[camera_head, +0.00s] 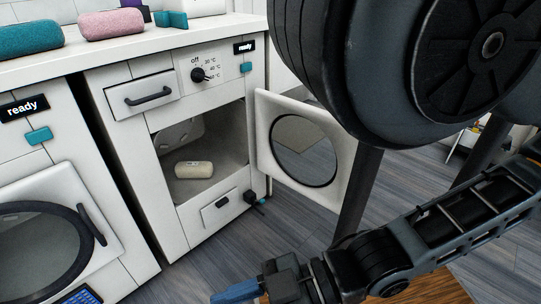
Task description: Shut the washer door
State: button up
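The washer (221,97) stands at the centre left, with a dial and a "ready" display on its front. Its white door (263,129) with a round dark-rimmed window stands open, swung out to the right of the opening. A cream rolled towel (193,170) lies inside the washer. My gripper (236,293) is at the bottom edge, with a blue fingertip pointing left. It is below and in front of the door, apart from it. The second finger is not clear, so its opening cannot be judged. My arm hides part of the area right of the door.
A second machine (62,150) with a round door stands at the left. Rolled towels, teal (28,38) and pink (111,24), lie on the white counter (150,41). Grey floor (245,245) is clear before the washer. A brown wooden surface (430,289) is at the bottom right.

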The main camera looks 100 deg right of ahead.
aim_at(269, 107)
jog(key=k+l+u, duration=0.1)
jog(key=k+u, duration=0.15)
jog(key=u, duration=0.15)
jog(key=k+u, duration=0.2)
jog(key=u, duration=0.25)
jog(key=k+u, duration=0.25)
jog(key=u, duration=0.15)
jog(key=k+j+u, duration=0.15)
jog(key=u, duration=0.3)
jog(key=k+l+u, duration=0.15)
jog(key=k+u, duration=0.25)
jog(key=k, duration=0.2)
jog(key=k+u, duration=0.4)
jog(key=k, duration=0.2)
jog(key=k+z, duration=0.35)
jog(key=k+l+z, duration=0.15)
jog(key=k+z, duration=0.2)
jog(key=k+l+z, duration=0.35)
jog(key=k+j+z, duration=0.1)
jog(key=z, duration=0.75)
